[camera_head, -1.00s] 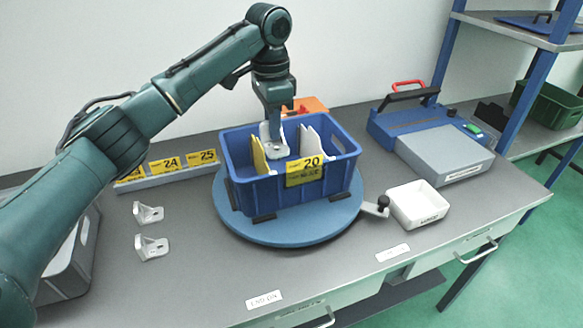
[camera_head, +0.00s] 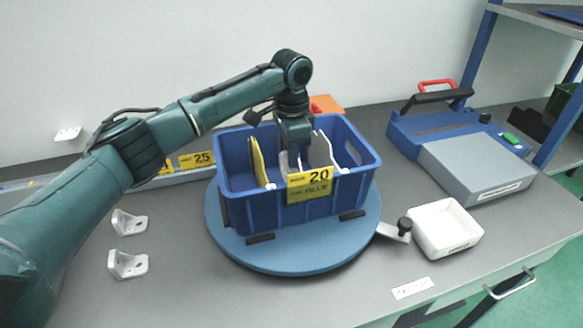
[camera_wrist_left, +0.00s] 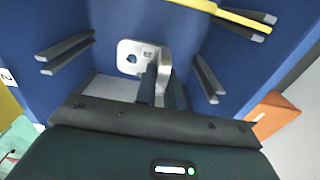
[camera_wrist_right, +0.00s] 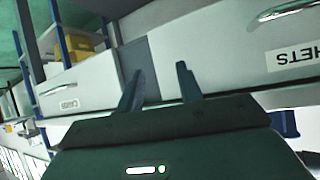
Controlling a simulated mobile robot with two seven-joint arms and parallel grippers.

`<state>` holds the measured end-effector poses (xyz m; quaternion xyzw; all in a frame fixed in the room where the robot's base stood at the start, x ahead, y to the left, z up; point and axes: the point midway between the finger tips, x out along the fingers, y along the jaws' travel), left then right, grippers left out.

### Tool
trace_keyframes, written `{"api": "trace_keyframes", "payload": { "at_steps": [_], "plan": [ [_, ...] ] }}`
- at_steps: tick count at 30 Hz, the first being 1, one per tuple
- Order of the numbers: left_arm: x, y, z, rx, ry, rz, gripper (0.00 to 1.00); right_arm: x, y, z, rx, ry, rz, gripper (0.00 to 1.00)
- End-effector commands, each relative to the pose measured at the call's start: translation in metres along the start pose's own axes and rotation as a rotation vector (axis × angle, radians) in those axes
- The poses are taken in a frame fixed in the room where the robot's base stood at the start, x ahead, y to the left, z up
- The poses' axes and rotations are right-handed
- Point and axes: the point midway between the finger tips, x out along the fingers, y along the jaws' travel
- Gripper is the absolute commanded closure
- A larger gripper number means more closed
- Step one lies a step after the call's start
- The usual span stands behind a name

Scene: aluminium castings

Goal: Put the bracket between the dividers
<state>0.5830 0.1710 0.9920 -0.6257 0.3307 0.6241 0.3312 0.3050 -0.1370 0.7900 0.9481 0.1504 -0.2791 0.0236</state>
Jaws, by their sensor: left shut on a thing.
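The light-grey bracket (camera_wrist_left: 135,57), a plate with a round hole and an upright flange, is between the fingers of my left gripper (camera_wrist_left: 160,88). In the head view my left gripper (camera_head: 294,160) reaches down into the blue crate (camera_head: 225,188), between the yellow divider (camera_head: 259,163) on the left and the white divider (camera_head: 325,150) on the right. The crate's front wall hides the bracket's underside, so I cannot tell whether it touches the floor. My right gripper (camera_wrist_right: 160,88) is open and empty, facing drawer fronts.
Two more brackets (camera_head: 128,222) (camera_head: 127,264) lie at the left. A white tray (camera_head: 446,229) and a grey-blue device (camera_head: 475,165) stand at the right. An orange object (camera_head: 325,104) is behind the crate.

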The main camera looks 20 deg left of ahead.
Motion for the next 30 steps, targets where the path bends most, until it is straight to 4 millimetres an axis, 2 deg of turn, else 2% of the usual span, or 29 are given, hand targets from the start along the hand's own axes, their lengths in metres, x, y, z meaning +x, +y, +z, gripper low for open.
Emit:
{"api": "trace_keyframes", "payload": {
  "at_steps": [3, 7, 19, 20, 21, 27, 30],
  "plan": [
    [0.022, 0.000, 0.001, -0.001, -0.003, 0.002, 1.00, -0.001, 0.000, 0.000, 0.001, -0.003, 0.001, 0.64],
    [0.037, 0.000, 0.001, 0.000, -0.002, 0.002, 1.00, -0.001, 0.001, 0.001, 0.002, -0.006, 0.003, 0.64],
    [0.042, 0.000, 0.000, 0.000, 0.000, 0.001, 1.00, -0.001, 0.001, 0.000, 0.003, -0.007, 0.004, 0.64],
    [0.042, 0.000, 0.000, 0.000, 0.000, 0.001, 0.89, -0.001, 0.001, 0.000, 0.004, -0.008, 0.005, 0.64],
    [0.042, 0.000, 0.000, 0.000, 0.000, 0.001, 0.85, -0.001, 0.001, 0.000, 0.004, -0.008, 0.005, 0.64],
    [0.042, 0.000, 0.001, 0.000, -0.001, 0.001, 0.69, -0.001, 0.002, 0.001, 0.004, -0.008, 0.006, 0.64],
    [0.042, 0.000, 0.001, 0.000, -0.001, 0.001, 0.68, -0.001, 0.002, 0.001, 0.004, -0.008, 0.006, 0.64]
  ]
}}
